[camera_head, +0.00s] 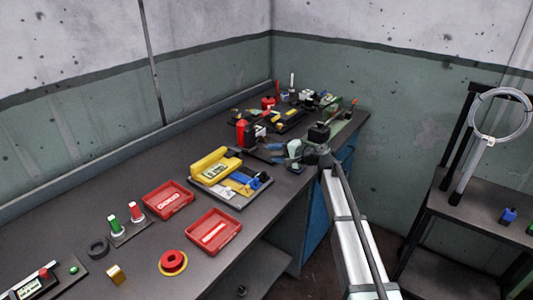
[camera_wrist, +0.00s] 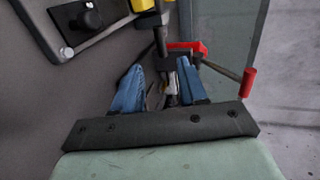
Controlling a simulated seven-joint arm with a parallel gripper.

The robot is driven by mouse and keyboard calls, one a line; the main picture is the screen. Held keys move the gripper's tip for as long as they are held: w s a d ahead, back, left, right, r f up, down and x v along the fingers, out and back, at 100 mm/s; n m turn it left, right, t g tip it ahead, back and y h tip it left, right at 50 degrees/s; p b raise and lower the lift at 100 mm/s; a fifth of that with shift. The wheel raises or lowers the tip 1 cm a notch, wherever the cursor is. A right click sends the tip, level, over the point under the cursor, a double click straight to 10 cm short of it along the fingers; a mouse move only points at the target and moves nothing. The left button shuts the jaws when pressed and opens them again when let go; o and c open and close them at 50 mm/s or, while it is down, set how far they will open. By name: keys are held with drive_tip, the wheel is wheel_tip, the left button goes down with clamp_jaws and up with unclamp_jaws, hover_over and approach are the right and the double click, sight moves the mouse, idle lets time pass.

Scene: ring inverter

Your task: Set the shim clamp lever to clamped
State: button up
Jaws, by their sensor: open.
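In the wrist view a lever with a red cylindrical grip (camera_wrist: 248,82) slants down to the right, just right of my gripper (camera_wrist: 162,72). Its thin dark rod runs back to a red part (camera_wrist: 187,48) beside a dark upright post (camera_wrist: 162,38). I take this to be the shim clamp lever; which position it is set to I cannot tell. My gripper's blue fingers are apart, with the post's lower end between or just beyond them. The red grip is outside the fingers. In the head view my gripper (camera_head: 284,155) is low over the bench's right part.
Beside my gripper in the head view are a black block (camera_head: 319,132) and a red cylinder (camera_head: 243,132). A yellow device (camera_head: 213,163) and red trays (camera_head: 168,199) lie to the left. A dark plate with a knob (camera_wrist: 82,20) is at the wrist view's upper left.

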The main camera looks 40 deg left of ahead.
drive_tip(key=shift+v, duration=0.9)
